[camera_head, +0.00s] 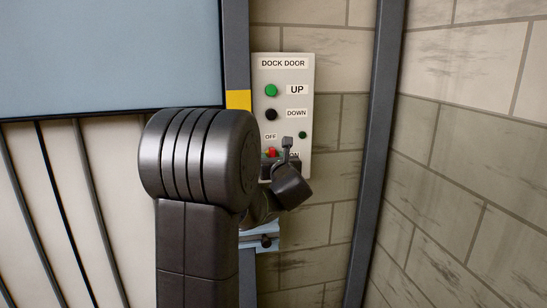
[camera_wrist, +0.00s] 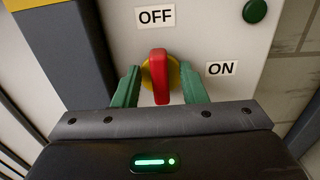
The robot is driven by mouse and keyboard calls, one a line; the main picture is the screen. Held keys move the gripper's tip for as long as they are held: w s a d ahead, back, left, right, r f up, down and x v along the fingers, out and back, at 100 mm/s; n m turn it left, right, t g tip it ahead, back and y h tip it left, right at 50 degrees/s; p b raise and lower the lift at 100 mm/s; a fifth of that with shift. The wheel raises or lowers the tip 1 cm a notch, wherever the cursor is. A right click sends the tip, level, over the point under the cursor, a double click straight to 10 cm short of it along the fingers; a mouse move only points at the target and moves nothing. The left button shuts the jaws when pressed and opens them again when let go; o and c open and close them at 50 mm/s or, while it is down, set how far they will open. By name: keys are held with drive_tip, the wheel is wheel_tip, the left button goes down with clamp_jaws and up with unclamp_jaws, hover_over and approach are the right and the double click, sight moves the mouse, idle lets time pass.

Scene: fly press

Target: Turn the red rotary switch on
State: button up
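The red rotary switch (camera_wrist: 159,75) has a red handle on a yellow round base and sits on the dock door panel (camera_head: 304,75). In the wrist view its handle stands nearly upright, below the OFF label (camera_wrist: 156,17), with the ON label (camera_wrist: 221,69) to its right. My gripper (camera_wrist: 160,80) has its two green fingers on either side of the handle, with a gap visible on each side. In the head view the switch (camera_head: 271,152) is partly hidden by my gripper (camera_head: 279,155).
The panel also carries a green UP button (camera_head: 271,90), a black DOWN button (camera_head: 271,115) and a small green round part (camera_head: 303,135). A dark post (camera_head: 377,130) stands to the right, before a block wall (camera_head: 460,150). A yellow-marked frame (camera_head: 238,99) is on the left.

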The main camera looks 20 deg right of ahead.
clamp_jaws()
drive_tip(key=shift+f+m+b, duration=0.1)
drive_tip(key=shift+m+b, duration=0.3)
drive_tip(key=shift+m, duration=0.1)
drive_tip(key=m, duration=0.5)
drive_tip(key=m+b, duration=0.1)
drive_tip(key=m, duration=0.5)
drive_tip(key=d+f+m, duration=0.1)
drive_tip(key=m, duration=0.4)
drive_tip(key=shift+s+d+m, duration=0.1)
drive_tip(key=shift+m, duration=0.6)
